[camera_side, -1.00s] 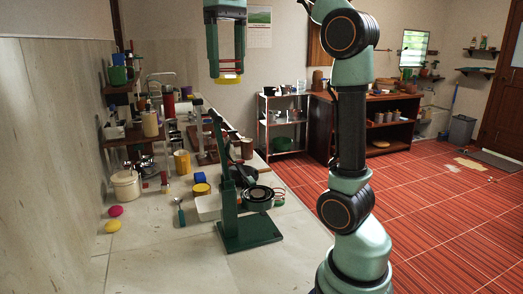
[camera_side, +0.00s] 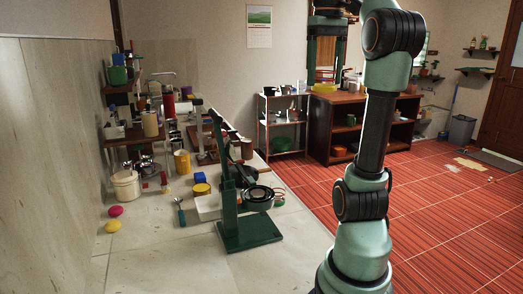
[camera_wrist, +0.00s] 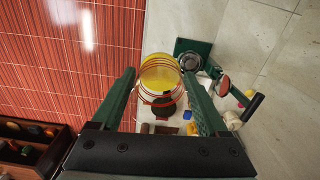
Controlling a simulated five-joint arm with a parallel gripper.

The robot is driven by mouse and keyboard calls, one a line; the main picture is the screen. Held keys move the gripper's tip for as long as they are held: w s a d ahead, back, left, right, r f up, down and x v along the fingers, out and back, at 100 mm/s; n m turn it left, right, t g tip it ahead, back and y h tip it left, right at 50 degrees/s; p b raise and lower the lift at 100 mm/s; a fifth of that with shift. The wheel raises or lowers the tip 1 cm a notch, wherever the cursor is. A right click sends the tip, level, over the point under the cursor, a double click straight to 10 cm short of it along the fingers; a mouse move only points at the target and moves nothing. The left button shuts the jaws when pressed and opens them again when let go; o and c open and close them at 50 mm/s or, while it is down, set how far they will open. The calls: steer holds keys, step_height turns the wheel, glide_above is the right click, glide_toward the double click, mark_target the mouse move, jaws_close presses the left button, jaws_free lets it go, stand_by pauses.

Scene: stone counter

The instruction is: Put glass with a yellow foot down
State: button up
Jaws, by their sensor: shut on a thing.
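The glass with a yellow foot is in my gripper, high above the surfaces. In the side view its yellow foot (camera_side: 325,88) shows below the fingers at the upper right, with the wooden shelf unit behind it. In the wrist view the foot (camera_wrist: 160,70) shows through the clear bowl, whose thin rim is nearer the camera. My gripper (camera_side: 326,82) points down and is shut on the glass. In the wrist view its green fingers (camera_wrist: 159,76) stand on both sides of the glass. Beneath, the counter's edge beside the red floor is in view.
The stone counter (camera_side: 165,265) has free room at the front. A green stand (camera_side: 248,235) with a dark ring is on it, near a white board (camera_side: 207,204), yellow round thing (camera_side: 201,190) and blue block (camera_side: 200,177). Pink and yellow pieces lie left. The counter's back is crowded.

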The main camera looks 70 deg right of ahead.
step_height(320, 180, down, 23)
steer(key=shift+f, duration=0.15)
step_height(320, 180, down, 20)
steer(key=shift+r, duration=0.25)
stand_by(0.5)
steer(key=shift+f, duration=0.15)
steer(key=o, duration=1)
steer(key=shift+f, duration=0.1)
steer(key=o, duration=0.3)
